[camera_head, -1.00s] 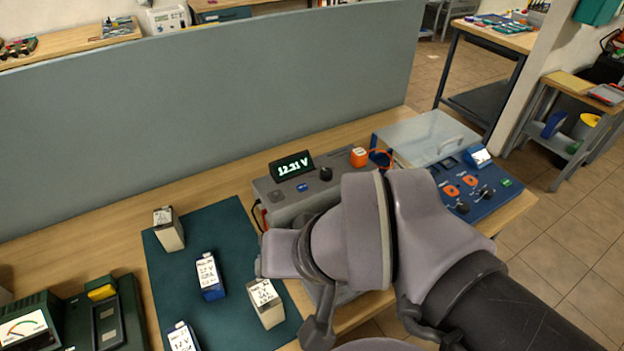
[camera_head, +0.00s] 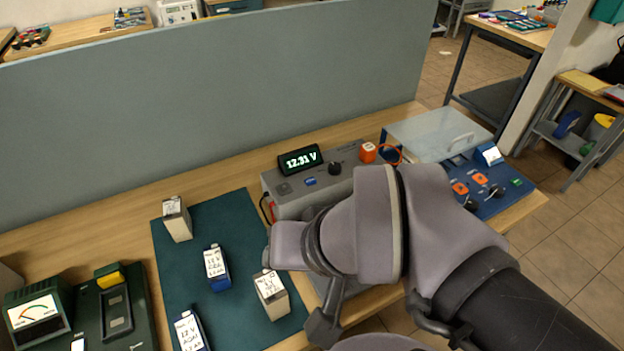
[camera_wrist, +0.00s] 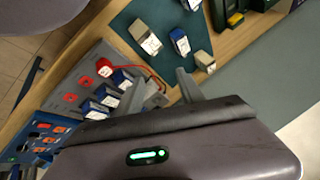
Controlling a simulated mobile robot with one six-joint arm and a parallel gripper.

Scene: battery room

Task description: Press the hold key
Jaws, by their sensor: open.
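The grey meter (camera_head: 290,205) stands on the bench in the head view, with a lit display (camera_head: 300,160) reading 12.31 V. Its top carries a blue key (camera_head: 310,181), a dark key (camera_head: 284,189) and a black knob (camera_head: 334,168). I cannot read any label, so I cannot tell which is the hold key. My arm hides the meter's front right part. In the wrist view my gripper (camera_wrist: 161,80) is open and empty, its two fingers apart above the bench. A grey panel (camera_wrist: 85,72) with red and blue parts lies left of the fingers there.
A teal mat (camera_head: 235,220) bears several batteries, including a white one (camera_head: 271,295) close to my arm. A blue control box (camera_head: 500,200) and a clear cover (camera_head: 430,135) stand right of the meter. A grey partition (camera_head: 200,110) stands behind the bench.

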